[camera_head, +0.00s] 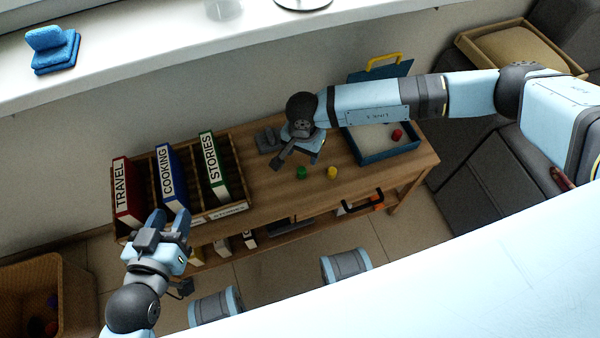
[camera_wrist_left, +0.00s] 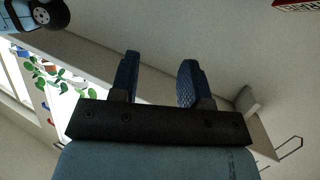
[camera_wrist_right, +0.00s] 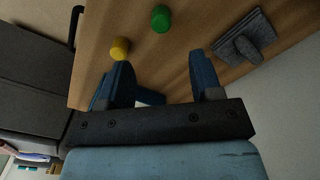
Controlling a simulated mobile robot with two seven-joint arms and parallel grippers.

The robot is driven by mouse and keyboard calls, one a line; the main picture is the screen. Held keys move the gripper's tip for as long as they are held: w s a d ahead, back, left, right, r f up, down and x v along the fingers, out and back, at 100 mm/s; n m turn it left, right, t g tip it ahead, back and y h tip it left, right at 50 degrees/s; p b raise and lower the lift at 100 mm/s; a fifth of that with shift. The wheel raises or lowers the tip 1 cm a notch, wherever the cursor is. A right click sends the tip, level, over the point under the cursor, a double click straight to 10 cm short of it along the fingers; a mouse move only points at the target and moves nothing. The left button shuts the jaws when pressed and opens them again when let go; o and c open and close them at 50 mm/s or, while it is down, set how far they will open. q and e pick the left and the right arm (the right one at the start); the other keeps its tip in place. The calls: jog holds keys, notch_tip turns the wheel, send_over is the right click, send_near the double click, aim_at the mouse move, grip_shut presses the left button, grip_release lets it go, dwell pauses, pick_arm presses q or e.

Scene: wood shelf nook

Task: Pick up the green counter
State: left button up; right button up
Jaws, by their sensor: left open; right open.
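The green counter (camera_head: 301,172) stands on the wooden shelf top, left of the yellow counter (camera_head: 332,172). In the right wrist view the green counter (camera_wrist_right: 161,18) lies beyond the fingertips, roughly in line with the gap between them, and the yellow counter (camera_wrist_right: 120,48) is nearer the left finger. My right gripper (camera_wrist_right: 163,78) is open and empty, above the shelf top and just behind the counters in the head view. My left gripper (camera_head: 172,218) is open and empty, in front of the book rack; it also shows in the left wrist view (camera_wrist_left: 158,75).
A wooden rack (camera_head: 238,172) holds red, blue and green books at the left. A blue tray (camera_head: 370,157) with a red counter (camera_head: 397,134) sits at the right, partly behind my right arm. A grey object (camera_head: 268,140) lies near the wall. A wicker basket (camera_head: 25,290) stands lower left.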

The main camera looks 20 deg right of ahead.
aim_at(302, 169)
notch_tip(302, 169, down, 5)
jog(key=shift+f+b, duration=0.1)
jog(key=shift+b, duration=0.35)
notch_tip(302, 169, down, 2)
jog(key=shift+a+b, duration=0.15)
jog(key=shift+b, duration=0.3)
notch_tip(302, 169, down, 3)
jog(key=shift+b, duration=0.35)
pick_arm(q)
jog(key=r+t, duration=0.1)
jog(key=d+r+h, duration=0.1)
jog(key=r, duration=0.1)
jog(key=w+d+r+t+h, duration=0.1)
jog(key=r, duration=0.1)
jog(key=shift+d+t, duration=0.15)
jog(key=shift+t, duration=0.15)
pick_arm(e)
jog(key=c, duration=1)
